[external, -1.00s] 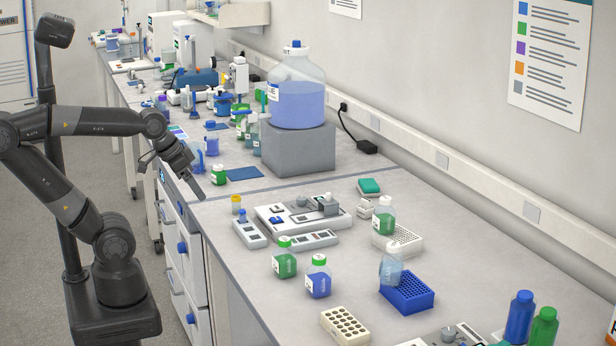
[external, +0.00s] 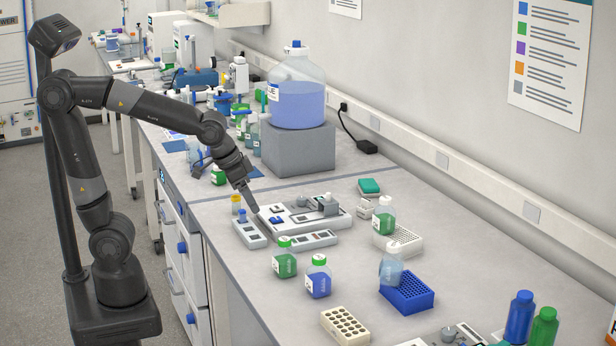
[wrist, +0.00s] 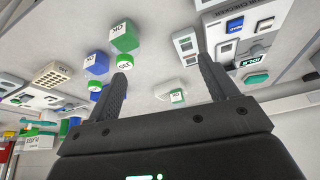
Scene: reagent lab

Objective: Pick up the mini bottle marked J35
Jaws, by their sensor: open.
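In the external view, a green-liquid bottle (external: 285,264) and a blue-liquid bottle (external: 318,284), both green-capped, stand upright on the bench to the right of and nearer than my gripper (external: 254,206). Another green bottle (external: 383,218) stands further right, by a white rack. In the wrist view, several labelled green and blue items, such as a green one (wrist: 124,40) and a blue one (wrist: 96,64), appear upside down. My gripper, also seen in the wrist view (wrist: 165,60), is open, with nothing between its fingers.
White instruments (external: 303,216) lie just under and right of my gripper. A cream tube rack (external: 344,326) is nearer the front. Large bottle (external: 298,104) stands on a grey block behind. Bare bench lies right of the blue rack.

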